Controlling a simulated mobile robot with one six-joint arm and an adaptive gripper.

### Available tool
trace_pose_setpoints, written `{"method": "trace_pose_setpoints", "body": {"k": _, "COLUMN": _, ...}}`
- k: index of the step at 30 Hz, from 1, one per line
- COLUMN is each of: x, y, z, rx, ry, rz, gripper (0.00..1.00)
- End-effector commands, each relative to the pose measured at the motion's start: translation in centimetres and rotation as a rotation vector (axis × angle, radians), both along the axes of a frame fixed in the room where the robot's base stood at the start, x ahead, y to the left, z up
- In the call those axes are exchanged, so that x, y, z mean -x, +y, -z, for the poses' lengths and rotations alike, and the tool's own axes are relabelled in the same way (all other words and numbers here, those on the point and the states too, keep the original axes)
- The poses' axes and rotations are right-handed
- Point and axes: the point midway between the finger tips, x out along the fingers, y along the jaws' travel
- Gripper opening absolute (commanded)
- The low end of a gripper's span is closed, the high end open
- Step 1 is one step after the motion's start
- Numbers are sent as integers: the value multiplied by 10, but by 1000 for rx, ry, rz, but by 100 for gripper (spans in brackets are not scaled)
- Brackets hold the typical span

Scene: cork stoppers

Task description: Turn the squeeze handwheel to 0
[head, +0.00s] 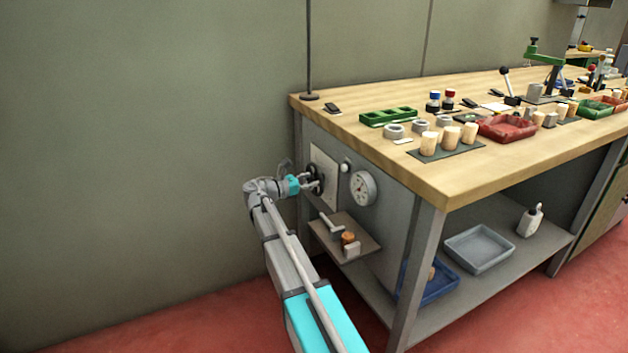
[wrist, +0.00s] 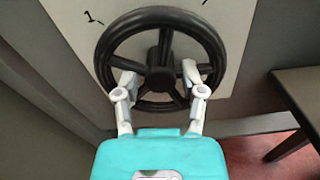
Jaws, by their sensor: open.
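The black squeeze handwheel (wrist: 114,35) is mounted on a pale plate (wrist: 235,40) in the wrist view. A "1" (wrist: 92,17) is printed on the plate at the wheel's upper left, and part of another mark shows at the upper right. I see no 0; the wheel may hide it. My gripper (wrist: 158,78) is open, its two fingers over the lower part of the wheel on either side of the hub. I cannot tell whether they touch it. In the head view the handwheel (head: 317,173) is on the bench's end panel, with my gripper (head: 312,184) at it.
A round dial gauge (head: 362,188) is right of the wheel. A small shelf (head: 365,248) with a few parts juts out below. The wooden bench top (head: 470,185) holds corks and trays. A wall stands to the left.

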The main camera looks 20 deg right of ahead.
Motion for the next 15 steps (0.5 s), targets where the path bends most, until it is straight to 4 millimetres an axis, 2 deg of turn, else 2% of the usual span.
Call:
{"method": "trace_pose_setpoints", "body": {"k": 13, "x": 0, "y": -7, "z": 0, "rx": 0, "ry": 0, "rz": 0, "gripper": 53}}
{"method": "trace_pose_setpoints", "body": {"k": 14, "x": 0, "y": -7, "z": 0, "rx": 0, "ry": 0, "rz": 0, "gripper": 51}}
{"method": "trace_pose_setpoints", "body": {"k": 15, "x": 0, "y": -7, "z": 0, "rx": 0, "ry": 0, "rz": 0, "gripper": 44}}
